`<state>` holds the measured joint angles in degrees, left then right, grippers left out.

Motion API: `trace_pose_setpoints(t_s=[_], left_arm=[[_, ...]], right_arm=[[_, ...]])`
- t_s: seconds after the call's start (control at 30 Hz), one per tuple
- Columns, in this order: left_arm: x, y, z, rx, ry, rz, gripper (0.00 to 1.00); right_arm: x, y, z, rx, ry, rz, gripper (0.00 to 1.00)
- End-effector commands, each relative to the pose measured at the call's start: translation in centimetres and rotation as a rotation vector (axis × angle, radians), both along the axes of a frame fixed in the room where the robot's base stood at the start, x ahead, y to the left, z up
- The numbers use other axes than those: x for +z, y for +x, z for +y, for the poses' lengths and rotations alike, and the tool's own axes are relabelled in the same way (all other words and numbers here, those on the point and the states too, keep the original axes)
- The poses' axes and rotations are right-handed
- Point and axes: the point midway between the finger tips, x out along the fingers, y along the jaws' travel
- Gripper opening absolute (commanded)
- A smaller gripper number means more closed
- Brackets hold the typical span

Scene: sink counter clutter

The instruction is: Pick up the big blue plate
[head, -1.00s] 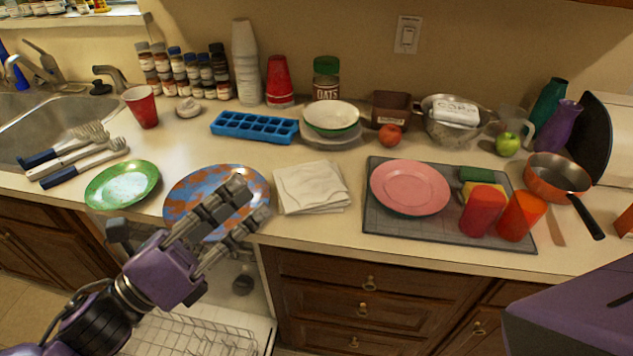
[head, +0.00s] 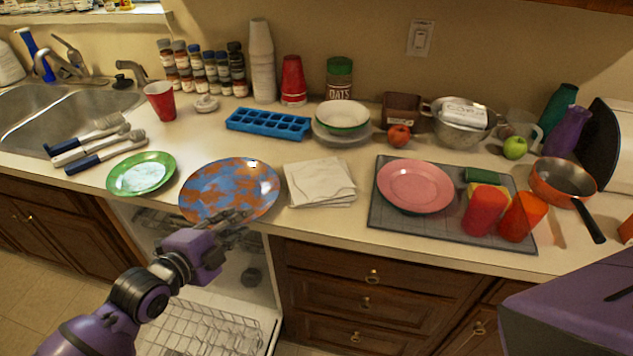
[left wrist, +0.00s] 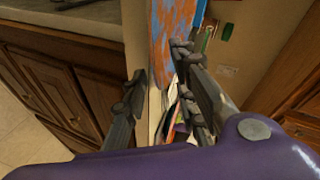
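The big blue plate (head: 230,186) has orange-brown patches and lies flat on the counter near its front edge. In the left wrist view, part of the plate (left wrist: 175,30) shows ahead of the gripper, its lower part partly hidden behind a finger. My left gripper (head: 238,222) is at the plate's front rim, at the counter edge. In the left wrist view my left gripper (left wrist: 160,66) is open, its fingers apart with nothing clearly held. Whether a finger touches the plate I cannot tell. My right gripper is not in view.
A green plate (head: 142,172) lies left of the blue plate, and folded napkins (head: 319,182) lie close on its right. A blue ice tray (head: 268,123) is behind it. Below the counter edge, an open dishwasher with a wire rack (head: 200,325) stands under my left arm.

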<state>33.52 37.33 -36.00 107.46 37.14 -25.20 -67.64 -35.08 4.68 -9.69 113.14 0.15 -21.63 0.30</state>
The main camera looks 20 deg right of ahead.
Motion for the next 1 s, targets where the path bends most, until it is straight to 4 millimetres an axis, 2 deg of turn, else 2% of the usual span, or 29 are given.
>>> trace_pose_setpoints(t_s=[0.13,0.37,0.57,1.0], left_arm=[[-0.46,0.86,-0.96,0.000,0.001,-0.001,0.26],[-0.59,0.90,-1.01,-0.001,0.001,-0.001,0.26],[-0.58,0.88,-1.00,0.000,0.002,-0.001,0.00],[-0.43,0.92,-1.02,-0.001,-0.001,-0.004,0.00]], right_arm=[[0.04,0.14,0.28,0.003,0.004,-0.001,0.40],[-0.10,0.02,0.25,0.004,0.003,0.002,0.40],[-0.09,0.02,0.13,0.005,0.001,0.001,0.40],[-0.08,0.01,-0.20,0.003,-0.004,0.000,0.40]])
